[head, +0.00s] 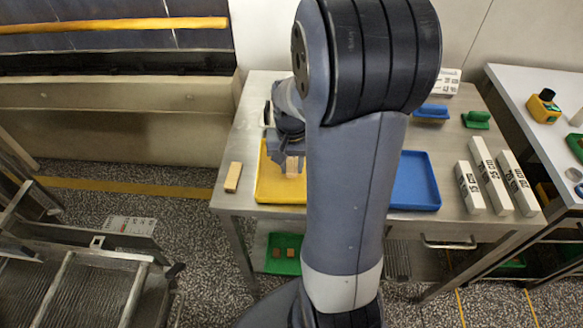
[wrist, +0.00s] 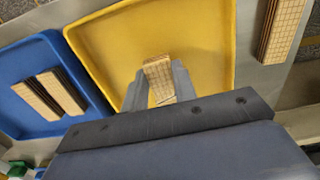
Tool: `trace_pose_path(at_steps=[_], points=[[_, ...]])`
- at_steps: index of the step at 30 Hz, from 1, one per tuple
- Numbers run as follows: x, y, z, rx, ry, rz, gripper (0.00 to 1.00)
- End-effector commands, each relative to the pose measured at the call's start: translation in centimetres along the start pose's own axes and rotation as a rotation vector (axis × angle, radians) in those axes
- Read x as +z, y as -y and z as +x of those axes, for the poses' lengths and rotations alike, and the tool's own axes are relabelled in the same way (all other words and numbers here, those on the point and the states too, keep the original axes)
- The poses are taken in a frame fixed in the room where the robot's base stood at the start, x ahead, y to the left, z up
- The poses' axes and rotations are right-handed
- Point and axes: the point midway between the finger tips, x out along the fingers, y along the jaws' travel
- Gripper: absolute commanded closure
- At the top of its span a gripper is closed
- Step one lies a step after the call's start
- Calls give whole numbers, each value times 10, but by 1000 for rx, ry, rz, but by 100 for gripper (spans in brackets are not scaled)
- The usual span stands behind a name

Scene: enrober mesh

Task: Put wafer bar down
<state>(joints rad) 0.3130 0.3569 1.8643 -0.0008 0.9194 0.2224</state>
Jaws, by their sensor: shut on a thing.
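The wafer bar (wrist: 158,75) is a pale, grid-marked bar between my gripper's fingers in the wrist view. My gripper (wrist: 160,92) is shut on it, over the yellow tray (wrist: 205,30). In the head view my gripper (head: 291,160) and the end of the wafer bar (head: 292,168) show at the yellow tray (head: 280,196), partly hidden by my arm. I cannot tell whether the bar touches the tray floor.
Another wafer bar (head: 233,177) lies on the steel table (head: 245,125), left of the yellow tray. A blue tray (head: 414,182) stands to the right; the wrist view shows wafer bars (wrist: 50,94) in it. White labelled blocks (head: 490,178) stand farther right.

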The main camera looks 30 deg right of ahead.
Motion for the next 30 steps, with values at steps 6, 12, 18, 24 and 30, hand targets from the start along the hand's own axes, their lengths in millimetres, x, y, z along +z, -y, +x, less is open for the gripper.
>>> trace_pose_path(at_steps=[6,12,18,24,30], points=[[0,0,20,0,1,0,86],[0,0,20,0,0,0,86],[0,0,23,0,0,0,69],[0,0,23,0,0,0,52],[0,0,22,0,0,0,52]])
